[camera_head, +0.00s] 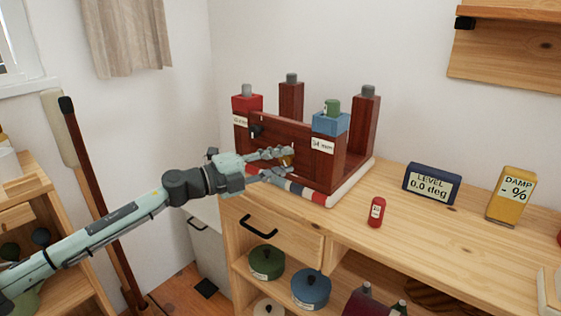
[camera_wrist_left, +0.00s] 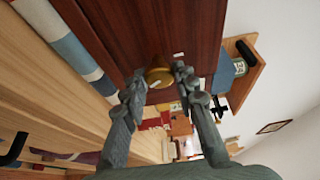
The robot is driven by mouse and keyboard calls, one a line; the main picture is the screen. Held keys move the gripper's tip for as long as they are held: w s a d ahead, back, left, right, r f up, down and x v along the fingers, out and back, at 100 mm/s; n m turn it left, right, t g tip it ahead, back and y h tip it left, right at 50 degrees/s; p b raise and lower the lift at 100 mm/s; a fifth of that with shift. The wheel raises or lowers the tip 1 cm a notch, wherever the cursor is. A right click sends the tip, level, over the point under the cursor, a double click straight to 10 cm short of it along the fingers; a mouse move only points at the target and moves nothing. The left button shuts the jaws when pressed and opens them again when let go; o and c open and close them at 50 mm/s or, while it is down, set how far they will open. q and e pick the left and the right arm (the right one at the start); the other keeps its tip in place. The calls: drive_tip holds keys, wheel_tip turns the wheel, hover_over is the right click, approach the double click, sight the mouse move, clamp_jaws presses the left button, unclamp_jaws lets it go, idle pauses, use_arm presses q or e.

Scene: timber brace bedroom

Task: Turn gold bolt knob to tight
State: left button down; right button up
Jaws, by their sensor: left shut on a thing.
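The gold bolt knob (camera_wrist_left: 158,76) sits on the dark red wooden board (camera_wrist_left: 150,30) in the left wrist view. In the head view only a little of the knob (camera_head: 286,160) shows between my fingers. My left gripper (camera_head: 284,161) reaches in from the left to the front of the board. In the left wrist view my left gripper (camera_wrist_left: 160,84) has one finger on each side of the knob and is shut on it. Whether the knob is tight cannot be told. My right gripper is not in view.
The wooden frame has a red block (camera_head: 247,102) and a blue block (camera_head: 331,123) on its posts. A small red bottle (camera_head: 376,212), a level display (camera_head: 432,184) and a yellow damp meter (camera_head: 511,196) stand on the bench (camera_head: 440,235). A drawer handle (camera_head: 259,226) projects below.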

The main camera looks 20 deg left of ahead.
use_arm(q)
drive_tip(key=m, duration=0.1)
drive_tip(key=m+g+y, duration=0.1)
drive_tip(key=m, duration=0.1)
drive_tip(key=shift+r+m, duration=0.2)
drive_tip(key=shift+m, duration=0.1)
drive_tip(key=shift+m+y, duration=0.5)
drive_tip(key=shift+m, duration=0.2)
drive_tip(key=shift+f, duration=0.1)
drive_tip(key=c, duration=1.2)
unclamp_jaws()
drive_tip(key=v, duration=1.2)
